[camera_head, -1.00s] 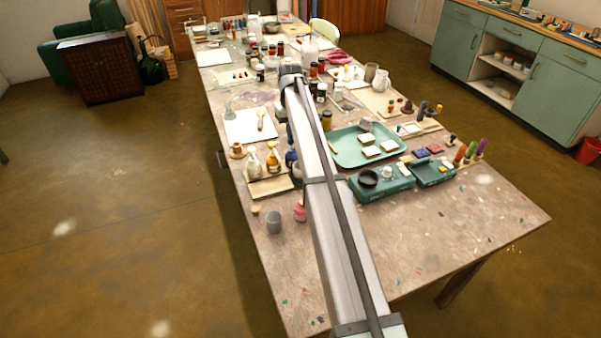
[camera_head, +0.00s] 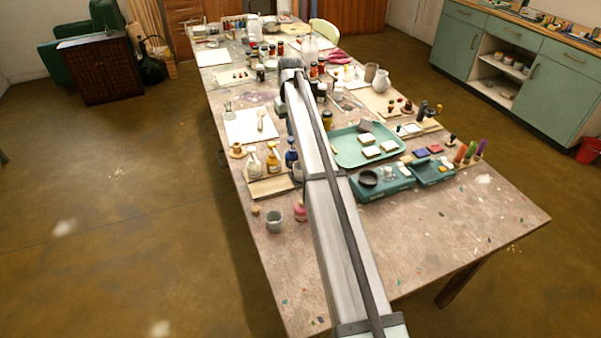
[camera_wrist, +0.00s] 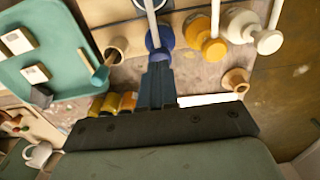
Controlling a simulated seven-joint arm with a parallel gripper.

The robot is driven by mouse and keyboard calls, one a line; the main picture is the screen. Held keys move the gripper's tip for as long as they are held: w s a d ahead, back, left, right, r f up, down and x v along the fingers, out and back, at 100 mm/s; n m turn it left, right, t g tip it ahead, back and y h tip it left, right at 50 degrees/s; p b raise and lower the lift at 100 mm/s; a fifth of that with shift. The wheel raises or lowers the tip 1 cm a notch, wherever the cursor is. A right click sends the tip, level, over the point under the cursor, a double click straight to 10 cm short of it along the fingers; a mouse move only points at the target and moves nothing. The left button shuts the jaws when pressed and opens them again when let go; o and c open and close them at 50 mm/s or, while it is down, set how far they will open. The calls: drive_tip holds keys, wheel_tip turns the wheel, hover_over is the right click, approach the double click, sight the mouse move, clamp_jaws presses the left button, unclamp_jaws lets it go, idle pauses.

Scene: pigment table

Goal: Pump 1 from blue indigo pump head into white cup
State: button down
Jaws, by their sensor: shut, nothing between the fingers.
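The blue indigo pump bottle (camera_head: 291,160) stands at the right end of a row of pump bottles, partly hidden by my arm. In the wrist view, its blue pump (camera_wrist: 153,40) is just past my fingertips, with a pale nozzle running to the top edge. My gripper (camera_wrist: 158,66) is shut and empty, its fingertips close to the blue pump; I cannot tell whether they touch it. A white cup (camera_head: 297,172) is in front of the blue bottle, partly behind my arm. Its rim (camera_wrist: 143,4) seems to show at the wrist view's top edge, under the nozzle.
A yellow pump bottle (camera_head: 273,162) and a white one (camera_head: 254,163) stand beside the blue one, behind a wooden board (camera_head: 268,189). A grey cup (camera_head: 274,222) and pink bottle (camera_head: 300,212) are nearer. A teal tray (camera_head: 350,157) lies right. The table's front is clear.

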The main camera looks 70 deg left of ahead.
wheel_tip(320, 180, up, 6)
drive_tip(key=shift+f, duration=0.1)
idle(0.6)
idle(0.3)
